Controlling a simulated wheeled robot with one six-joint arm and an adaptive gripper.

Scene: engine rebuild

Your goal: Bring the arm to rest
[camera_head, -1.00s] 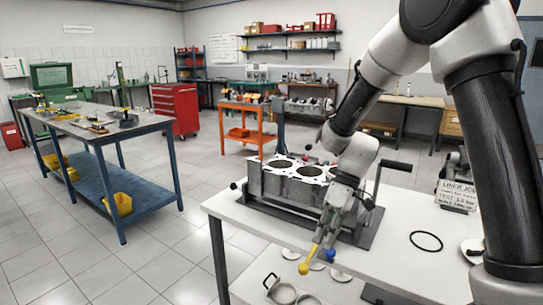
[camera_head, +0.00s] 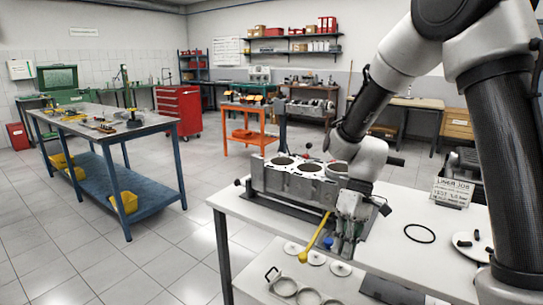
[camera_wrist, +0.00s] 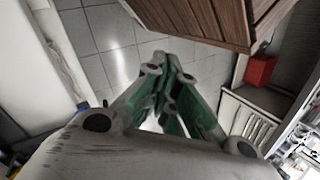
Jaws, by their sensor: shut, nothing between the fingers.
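My gripper (camera_head: 345,245) hangs at the end of my bent arm, pointing down, in front of the engine block (camera_head: 284,181) and near the front edge of the white bench (camera_head: 390,248). In the wrist view my gripper (camera_wrist: 168,95) has its green-sided fingers together, with nothing held. A yellow rod with a rounded end (camera_head: 316,238) and a small blue piece (camera_head: 328,242) show beside the fingers. I cannot tell what they belong to. The block is on a dark stand, with large bores in its top; my wrist hides its right end.
A black ring (camera_head: 419,233), a white plate with dark pieces (camera_head: 463,241) and a sign card (camera_head: 453,192) are on the bench. Round parts (camera_head: 284,287) lie on its lower shelf. A blue workbench (camera_head: 153,205) stands left, an orange cart (camera_head: 241,135) behind. Open floor lies between.

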